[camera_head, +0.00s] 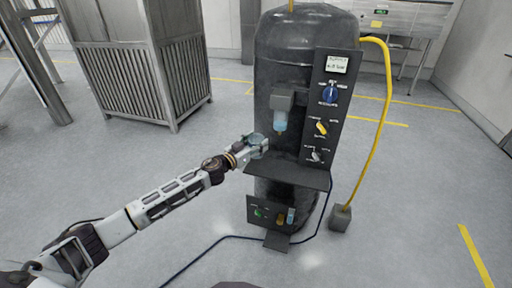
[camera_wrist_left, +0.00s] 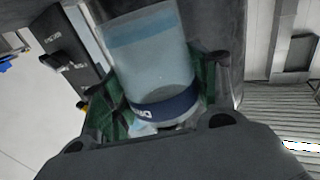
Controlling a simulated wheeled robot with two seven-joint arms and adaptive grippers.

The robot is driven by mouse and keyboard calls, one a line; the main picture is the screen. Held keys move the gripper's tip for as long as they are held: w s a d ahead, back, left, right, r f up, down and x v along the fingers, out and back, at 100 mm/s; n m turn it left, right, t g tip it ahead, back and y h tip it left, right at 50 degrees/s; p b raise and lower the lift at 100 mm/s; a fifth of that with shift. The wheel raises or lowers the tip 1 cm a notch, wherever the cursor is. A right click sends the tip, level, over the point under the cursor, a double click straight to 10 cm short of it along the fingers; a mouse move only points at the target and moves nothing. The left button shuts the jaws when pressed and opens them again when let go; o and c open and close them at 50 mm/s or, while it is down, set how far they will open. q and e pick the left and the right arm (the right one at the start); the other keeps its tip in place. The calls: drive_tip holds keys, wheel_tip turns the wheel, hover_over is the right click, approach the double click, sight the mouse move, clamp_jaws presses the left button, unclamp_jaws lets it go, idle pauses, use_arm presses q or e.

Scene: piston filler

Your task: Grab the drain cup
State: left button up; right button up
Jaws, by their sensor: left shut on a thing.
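The drain cup (camera_wrist_left: 152,65) is a translucent pale-blue cup with a dark blue band near its base. In the left wrist view it stands tilted between the green-lined fingers of my left gripper (camera_wrist_left: 160,100), which is shut on it. In the head view my left gripper (camera_head: 258,148) is at the left side of the black piston filler (camera_head: 290,55), above its shelf (camera_head: 290,176). The cup there is small and partly hidden by the fingers. My right gripper is not in view.
A clear blue bowl (camera_head: 280,121) hangs under the filler's grey block, right of my gripper. A control panel (camera_head: 329,105) with knobs is at the right. A yellow hose (camera_head: 387,90) runs to a grey floor block (camera_head: 340,218). A slatted metal cabinet (camera_head: 140,75) stands behind left.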

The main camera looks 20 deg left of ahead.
use_arm(q)
drive_tip(key=shift+r+p, duration=0.55)
drive_tip(key=shift+r, duration=1.5)
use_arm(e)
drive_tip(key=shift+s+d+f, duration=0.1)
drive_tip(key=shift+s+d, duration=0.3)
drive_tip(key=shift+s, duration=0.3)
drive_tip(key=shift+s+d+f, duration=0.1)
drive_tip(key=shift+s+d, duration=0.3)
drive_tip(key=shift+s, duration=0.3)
